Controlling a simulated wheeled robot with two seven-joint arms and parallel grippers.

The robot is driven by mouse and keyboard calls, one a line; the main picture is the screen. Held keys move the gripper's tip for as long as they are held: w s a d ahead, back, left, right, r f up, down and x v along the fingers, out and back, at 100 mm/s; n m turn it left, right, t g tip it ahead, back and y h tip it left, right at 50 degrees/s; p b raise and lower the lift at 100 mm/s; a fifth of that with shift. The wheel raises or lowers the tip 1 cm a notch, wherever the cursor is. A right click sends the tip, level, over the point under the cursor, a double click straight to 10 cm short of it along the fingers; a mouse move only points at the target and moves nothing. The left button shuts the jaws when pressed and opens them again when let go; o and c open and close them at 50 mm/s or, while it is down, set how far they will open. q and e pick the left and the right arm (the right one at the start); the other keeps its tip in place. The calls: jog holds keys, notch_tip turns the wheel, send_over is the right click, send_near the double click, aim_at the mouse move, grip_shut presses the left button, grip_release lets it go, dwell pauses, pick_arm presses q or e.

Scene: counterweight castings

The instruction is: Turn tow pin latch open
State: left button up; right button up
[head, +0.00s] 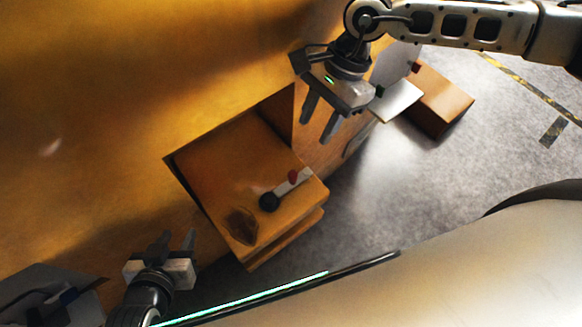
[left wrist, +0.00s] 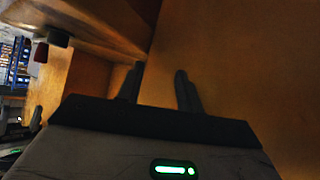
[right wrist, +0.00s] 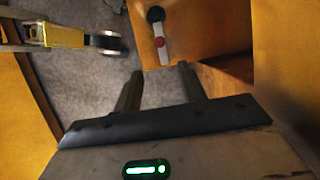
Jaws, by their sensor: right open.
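The tow pin latch (head: 281,190) is a short silver bar with a black round end and a red knob. It lies on the top face of an orange block (head: 230,170) that juts from a large orange casting. The latch also shows in the right wrist view (right wrist: 158,30), just beyond the fingertips, and in part at the upper left of the left wrist view (left wrist: 41,52). My right gripper (head: 317,130) is open and empty, above and right of the latch, apart from it. My left gripper (head: 178,236) is open and empty, left of the block, near the casting.
The large orange casting wall (head: 110,100) fills the left of the head view. A brown box (head: 437,98) sits on the grey floor at the right, by a pale panel (head: 396,98). Open floor (head: 420,150) lies right of the block. A yellow wheeled item (right wrist: 55,36) shows in the right wrist view.

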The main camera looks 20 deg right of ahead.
aim_at(293, 174)
jog(key=p+x, duration=0.1)
jog(key=x, duration=1.3)
jog(key=shift+s+a+f, duration=0.1)
jog(key=shift+a+f, duration=0.15)
grip_shut()
